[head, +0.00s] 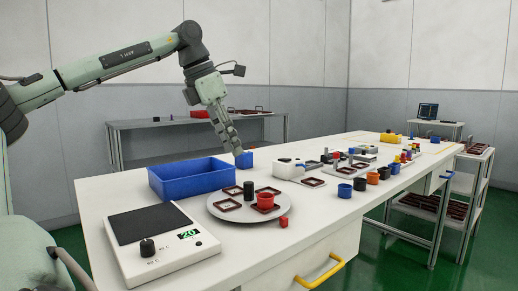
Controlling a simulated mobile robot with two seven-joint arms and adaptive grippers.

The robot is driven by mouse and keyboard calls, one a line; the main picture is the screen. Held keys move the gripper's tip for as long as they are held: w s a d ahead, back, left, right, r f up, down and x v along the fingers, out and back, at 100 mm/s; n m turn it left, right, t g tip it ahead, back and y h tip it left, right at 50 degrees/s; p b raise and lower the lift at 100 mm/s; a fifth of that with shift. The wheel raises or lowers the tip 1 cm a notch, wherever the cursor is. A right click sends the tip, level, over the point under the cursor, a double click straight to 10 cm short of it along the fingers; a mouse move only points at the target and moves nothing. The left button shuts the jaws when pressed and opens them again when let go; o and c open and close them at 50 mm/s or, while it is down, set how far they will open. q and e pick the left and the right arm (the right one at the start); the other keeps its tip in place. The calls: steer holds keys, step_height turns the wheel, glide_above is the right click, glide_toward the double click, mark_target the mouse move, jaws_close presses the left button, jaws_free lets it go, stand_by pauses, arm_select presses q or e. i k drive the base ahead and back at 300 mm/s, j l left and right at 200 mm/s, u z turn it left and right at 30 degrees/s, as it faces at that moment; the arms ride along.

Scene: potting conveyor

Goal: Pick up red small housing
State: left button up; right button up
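A small red block-like housing (283,222) sits on the white table, at the front right edge of a round grey plate. A larger red cup-shaped housing (265,200) stands on the plate, over a dark square frame. My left gripper (237,151) points down over the far side of the table, behind and above the plate and well apart from both red parts. Its fingers look close together, but I cannot tell whether they are shut. A blue part (245,160) shows right by the fingertips; whether they touch it is unclear. My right gripper is not in view.
Several small coloured housings line the table's right. The table (325,215) is bare right of the plate.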

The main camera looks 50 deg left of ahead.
mark_target(265, 202)
steer(key=k+l, duration=0.2)
steer(key=l, duration=0.2)
steer(key=k+l, duration=0.2)
steer(key=l, duration=0.15)
steer(key=k+l, duration=0.25)
steer(key=l, duration=0.15)
